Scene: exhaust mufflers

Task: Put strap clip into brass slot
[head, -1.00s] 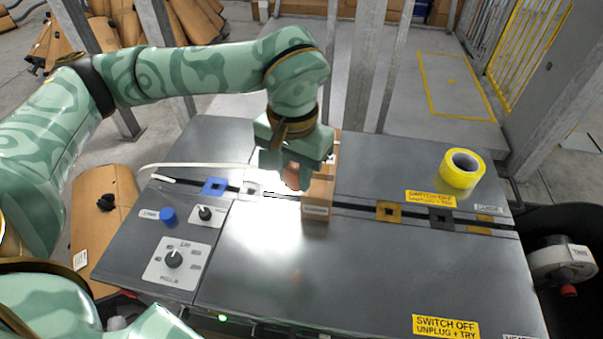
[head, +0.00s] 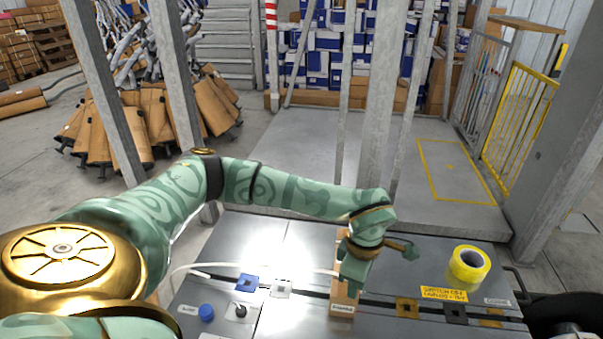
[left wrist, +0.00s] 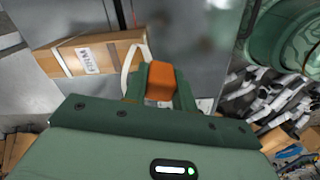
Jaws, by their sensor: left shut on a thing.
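My left gripper (head: 352,284) is above the bench beside a narrow cardboard box. In the left wrist view its fingers (left wrist: 160,85) are shut on an orange block, which I take for the strap clip (left wrist: 160,80). A white strap (left wrist: 128,68) curves close to the fingers; its join to the clip is unclear. In the head view the strap (head: 190,270) runs over the bench from the left towards the gripper, and the clip is hidden. The brass slot (head: 407,308), a gold plate with a dark opening, lies to the right of the box. My right gripper is out of view.
The cardboard box (head: 342,309) stands between gripper and brass slot; it also shows in the left wrist view (left wrist: 75,58). Blue (head: 247,284), silver (head: 281,288) and black (head: 453,311) plates share the bench channel. A yellow tape roll (head: 470,265) stands behind, right. Metal posts (head: 378,90) rise behind.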

